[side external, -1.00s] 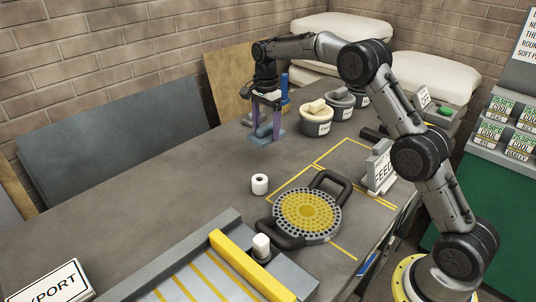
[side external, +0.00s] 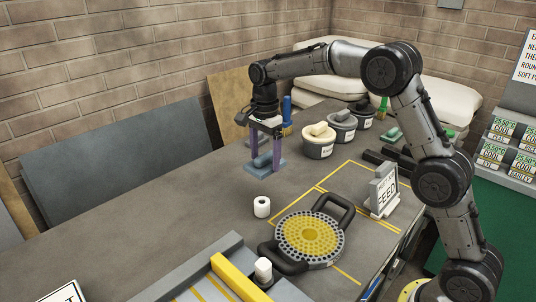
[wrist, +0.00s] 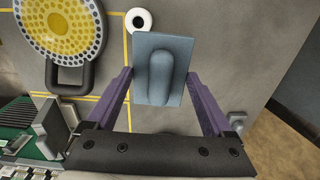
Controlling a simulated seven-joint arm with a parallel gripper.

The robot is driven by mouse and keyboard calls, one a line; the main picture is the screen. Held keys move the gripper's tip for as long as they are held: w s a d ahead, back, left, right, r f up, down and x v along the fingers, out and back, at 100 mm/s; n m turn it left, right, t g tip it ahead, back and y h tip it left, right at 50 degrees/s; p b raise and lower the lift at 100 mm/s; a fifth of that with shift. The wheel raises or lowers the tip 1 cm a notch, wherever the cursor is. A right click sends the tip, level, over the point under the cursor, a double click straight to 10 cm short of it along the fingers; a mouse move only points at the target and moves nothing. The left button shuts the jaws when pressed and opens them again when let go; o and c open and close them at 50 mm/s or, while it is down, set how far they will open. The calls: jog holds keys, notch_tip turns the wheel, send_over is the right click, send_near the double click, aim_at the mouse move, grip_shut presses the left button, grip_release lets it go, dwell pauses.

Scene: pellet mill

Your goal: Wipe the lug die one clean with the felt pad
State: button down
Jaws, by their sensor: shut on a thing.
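Lug die one appears to be the round grey plate with a ring of holes, a yellow-covered middle (side external: 310,235) and two black loop handles; it lies flat on the bench and also shows at upper left in the wrist view (wrist: 60,24). My gripper (side external: 264,158) is shut on the felt pad (side external: 259,170), a blue-grey rectangular block with a rounded grip on top. The wrist view shows the pad (wrist: 145,90) between my purple fingers (wrist: 160,76). The pad is behind and left of the die, apart from it; its underside is hidden.
A white roll (side external: 262,207) stands between pad and die. A yellow bar (side external: 237,279) and a white-topped cylinder (side external: 264,270) are at the front. Tubs (side external: 319,147) stand behind, a FEED sign (side external: 383,190) right.

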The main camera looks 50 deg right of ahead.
jog(key=s+a+r, duration=0.1)
jog(key=s+a, duration=0.4)
jog(key=s, duration=0.7)
jog(key=s+a, duration=0.5)
jog(key=s, duration=0.7)
jog(key=shift+s+a+r, duration=0.15)
jog(key=shift+s+r, duration=0.1)
jog(key=shift+r, duration=0.1)
jog(key=shift+f, duration=0.1)
jog(key=shift+f, duration=3.45)
jog(key=shift+d, duration=2.25)
